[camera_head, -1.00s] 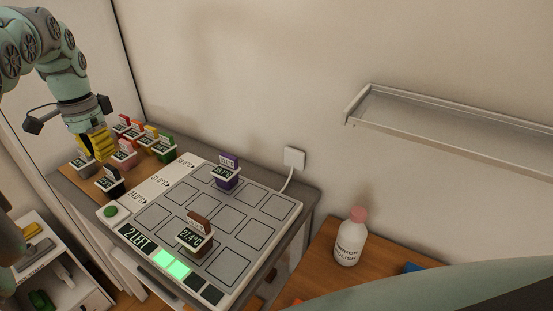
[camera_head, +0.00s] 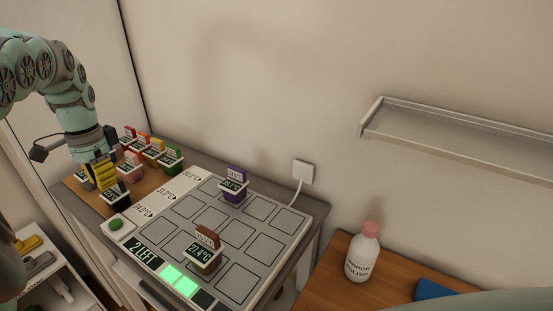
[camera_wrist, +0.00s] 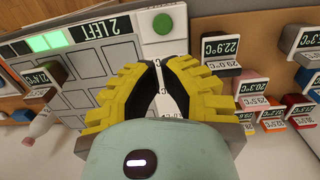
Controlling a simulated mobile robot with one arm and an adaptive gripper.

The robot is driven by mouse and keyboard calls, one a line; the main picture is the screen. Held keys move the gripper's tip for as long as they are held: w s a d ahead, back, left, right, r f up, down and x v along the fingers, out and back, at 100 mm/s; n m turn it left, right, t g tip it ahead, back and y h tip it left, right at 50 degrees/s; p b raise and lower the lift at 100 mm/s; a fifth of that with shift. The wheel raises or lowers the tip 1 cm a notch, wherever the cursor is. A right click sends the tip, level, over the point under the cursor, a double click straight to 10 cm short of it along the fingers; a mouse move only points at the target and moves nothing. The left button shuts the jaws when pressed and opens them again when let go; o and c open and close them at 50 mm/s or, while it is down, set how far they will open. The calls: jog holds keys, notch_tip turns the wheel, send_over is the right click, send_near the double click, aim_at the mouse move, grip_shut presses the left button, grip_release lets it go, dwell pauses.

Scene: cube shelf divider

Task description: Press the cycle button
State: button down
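The green round button (camera_head: 116,223) sits on a white corner pad of the grid board (camera_head: 180,211), left of the "2 LEFT" display (camera_head: 148,251). It also shows in the wrist view (camera_wrist: 163,24), beyond my fingertips and unobstructed. My gripper (camera_head: 101,184) has yellow ribbed fingers and is at the board's left, behind the button in the head view, overlapping the black block (camera_head: 116,197). In the wrist view my gripper (camera_wrist: 162,66) shows a narrow gap between its fingers with nothing held. It is apart from the button.
A purple block (camera_head: 234,186) and a brown block (camera_head: 204,254) stand on the board. Several coloured blocks crowd the wooden tray left of it, including a green one (camera_head: 170,160). A white bottle (camera_head: 363,257) stands on the right table. The board around the button is clear.

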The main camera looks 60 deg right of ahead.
aim_at(120, 221)
jog(key=f, duration=0.7)
jog(key=f+p, duration=0.1)
jog(key=f, duration=0.2)
jog(key=shift+s+a+f, duration=0.15)
jog(key=shift+s+f, duration=0.05)
jog(key=shift+s, duration=0.15)
jog(key=shift+w+f, duration=0.1)
notch_tip(120, 221, down, 2)
jog(key=shift+b, duration=1)
jog(key=shift+w, duration=0.1)
jog(key=shift+r+p, duration=0.3)
jog(key=shift+r, duration=0.25)
notch_tip(120, 221, up, 13)
jog(key=shift+w+d+r+b, duration=0.2)
jog(key=shift+w+d+b, duration=0.05)
jog(key=shift+b, duration=0.05)
